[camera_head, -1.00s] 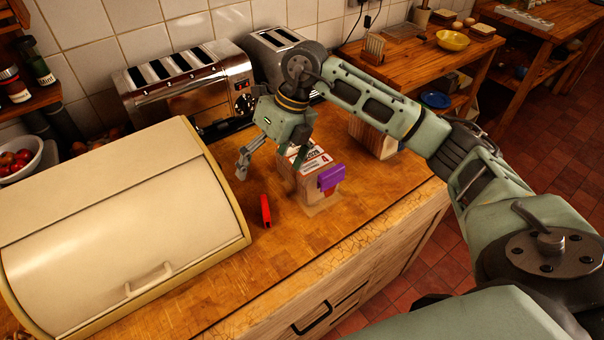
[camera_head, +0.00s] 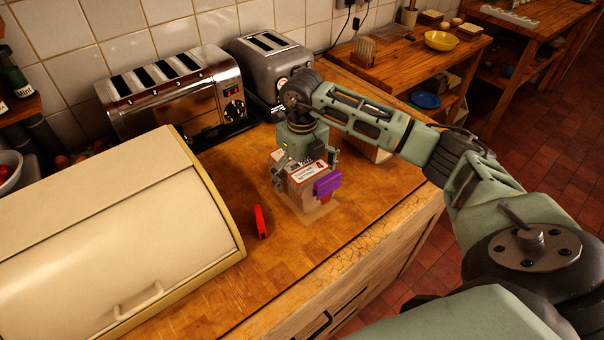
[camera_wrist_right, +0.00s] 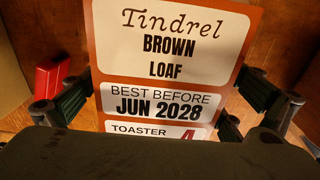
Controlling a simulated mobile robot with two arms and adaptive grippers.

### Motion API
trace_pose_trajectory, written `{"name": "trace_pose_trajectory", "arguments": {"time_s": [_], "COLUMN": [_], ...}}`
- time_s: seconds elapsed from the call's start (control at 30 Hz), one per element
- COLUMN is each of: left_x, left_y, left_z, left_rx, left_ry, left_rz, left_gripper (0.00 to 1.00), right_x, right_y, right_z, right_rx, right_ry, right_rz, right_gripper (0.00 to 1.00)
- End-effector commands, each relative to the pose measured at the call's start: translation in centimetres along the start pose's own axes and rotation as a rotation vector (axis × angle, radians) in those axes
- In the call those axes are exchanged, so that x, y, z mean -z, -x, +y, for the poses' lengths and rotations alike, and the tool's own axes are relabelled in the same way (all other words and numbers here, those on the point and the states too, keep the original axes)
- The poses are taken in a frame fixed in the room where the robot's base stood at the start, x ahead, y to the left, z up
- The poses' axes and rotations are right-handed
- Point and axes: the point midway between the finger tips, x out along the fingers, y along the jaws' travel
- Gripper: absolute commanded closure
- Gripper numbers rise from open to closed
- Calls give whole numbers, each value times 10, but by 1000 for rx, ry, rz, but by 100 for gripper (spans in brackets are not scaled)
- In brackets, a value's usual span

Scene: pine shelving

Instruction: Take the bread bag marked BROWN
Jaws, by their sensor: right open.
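The bread bag (camera_head: 303,190) stands on the wooden counter, with a purple clip (camera_head: 327,184) on its near right side. In the right wrist view the bag's label (camera_wrist_right: 168,45) reads "Tindrel BROWN LOAF", with "BEST BEFORE JUN 2028" and "TOASTER 4" below. My right gripper (camera_head: 304,170) is over the bag, pointing down and open. In the wrist view its fingers (camera_wrist_right: 162,98) stand on either side of the bag, with the label between them. I cannot tell whether they touch it. The lower part of the label is hidden by the gripper body. My left gripper is out of view.
A red clip (camera_head: 260,221) lies left of the bag. A cream bread bin (camera_head: 100,225) fills the left of the counter. A chrome toaster (camera_head: 172,98) and a grey toaster (camera_head: 268,60) stand behind. A pale block-like thing (camera_head: 374,152) is partly hidden behind my right arm.

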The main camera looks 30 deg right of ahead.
Motion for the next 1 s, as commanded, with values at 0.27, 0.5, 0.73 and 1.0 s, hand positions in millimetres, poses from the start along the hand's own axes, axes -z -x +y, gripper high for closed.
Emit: {"name": "trace_pose_trajectory", "arguments": {"time_s": [0.27,0.5,0.73,1.0], "left_x": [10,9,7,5], "left_y": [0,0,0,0], "left_z": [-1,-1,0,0], "left_rx": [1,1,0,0], "left_ry": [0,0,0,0], "left_rz": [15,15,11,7], "left_gripper": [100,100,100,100], "right_x": [0,0,0,-1], "right_y": [0,0,0,1], "right_z": [0,0,0,0], "right_rx": [0,0,0,0], "right_ry": [0,0,0,-1], "right_rz": [-1,-1,-1,-3], "right_gripper": [7,28,48,59]}}
